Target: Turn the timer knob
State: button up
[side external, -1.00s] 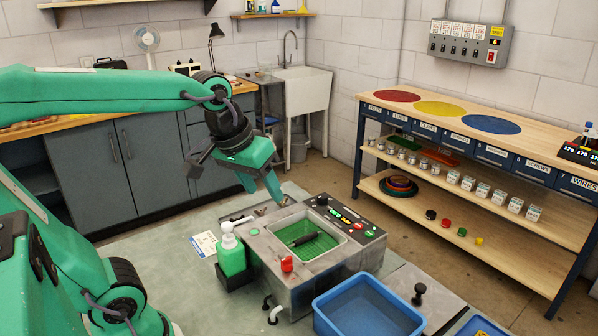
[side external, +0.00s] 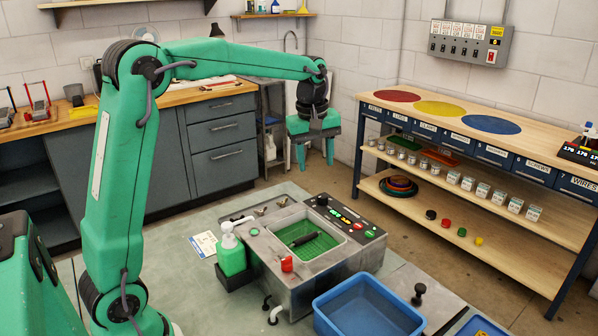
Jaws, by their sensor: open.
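The metal basin unit (side external: 295,292) stands on the grey bench, with a dark control panel along its right rim. A round black knob (side external: 322,200) sits at the panel's far end and looks like the timer knob; its pointer is too small to read. My gripper (side external: 315,165) is open and empty, fingers pointing down. In the picture it is just above the black knob, apart from it. How far it is in depth from the knob I cannot tell.
A green soap bottle (side external: 231,252) stands left of the basin and a red handle (side external: 287,264) is on its front. Coloured buttons (side external: 345,215) line the panel. A blue tub (side external: 368,308) is in front. A shelf bench (side external: 545,128) stands at right.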

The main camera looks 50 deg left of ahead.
aim_at(323, 196)
jog(key=w+a+f+n, duration=0.1)
jog(key=w+f, duration=0.1)
jog(key=w+a+f+n+g, duration=0.1)
jog(key=w+f, duration=0.1)
jog(key=w+a+f+n, duration=0.1)
jog(key=w+a+n, duration=0.1)
jog(key=shift+w+f, duration=0.1)
jog(key=shift+f, duration=0.3)
jog(key=shift+f, duration=3.9)
jog(key=c, duration=1)
